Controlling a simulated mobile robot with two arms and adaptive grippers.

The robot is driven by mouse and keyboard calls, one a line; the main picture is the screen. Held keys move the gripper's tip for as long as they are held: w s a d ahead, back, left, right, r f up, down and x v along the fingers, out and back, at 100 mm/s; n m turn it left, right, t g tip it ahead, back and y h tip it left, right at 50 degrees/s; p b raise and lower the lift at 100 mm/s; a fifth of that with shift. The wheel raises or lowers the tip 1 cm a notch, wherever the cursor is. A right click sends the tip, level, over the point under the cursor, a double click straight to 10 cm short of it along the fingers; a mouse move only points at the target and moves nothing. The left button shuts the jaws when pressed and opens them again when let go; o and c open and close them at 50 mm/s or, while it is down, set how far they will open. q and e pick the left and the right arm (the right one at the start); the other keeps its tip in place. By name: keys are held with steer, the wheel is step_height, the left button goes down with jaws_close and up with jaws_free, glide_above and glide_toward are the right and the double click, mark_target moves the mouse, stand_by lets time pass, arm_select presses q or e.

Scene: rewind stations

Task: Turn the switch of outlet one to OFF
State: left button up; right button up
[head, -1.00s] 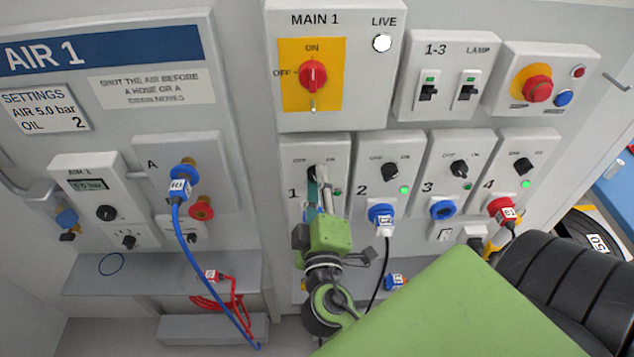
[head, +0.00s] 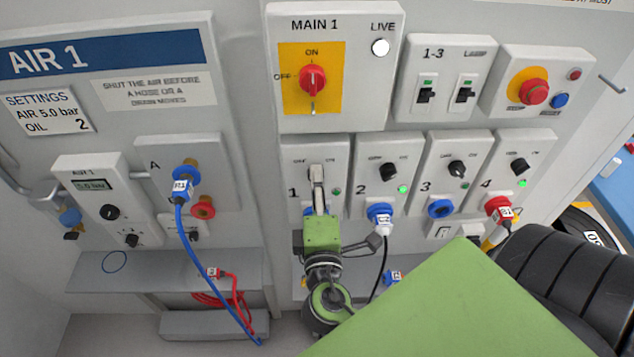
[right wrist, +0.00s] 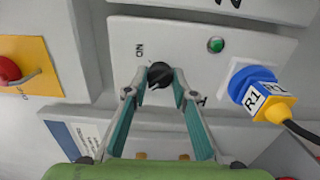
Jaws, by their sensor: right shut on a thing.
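The outlet one panel (head: 299,150) has a black switch knob, hidden behind my fingers in the head view. The knob (right wrist: 160,75) shows in the right wrist view between my teal fingertips. My right gripper (head: 317,172) is shut on it, with one finger on each side; it also shows in the right wrist view (right wrist: 163,82). The ON mark (right wrist: 139,50) is visible beside the knob; the other label is mostly covered by a finger. Outlet one's lamp (head: 336,191) looks dark green. Where the knob points is unclear. My left gripper is out of view.
A blue socket with a yellow R1 plug (right wrist: 268,96) and black cable is close to my right fingers. Outlet two's knob (head: 389,172) and white plug (head: 381,222) are just right. The MAIN 1 red switch (head: 312,80) is above. A blue hose (head: 205,255) hangs left.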

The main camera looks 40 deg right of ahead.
steer(key=shift+d+r, duration=0.1)
steer(key=shift+r, duration=0.1)
steer(key=o, duration=1.1)
steer(key=shift+w+f, duration=0.15)
steer(key=v, duration=1.2)
steer(key=shift+d, duration=0.1)
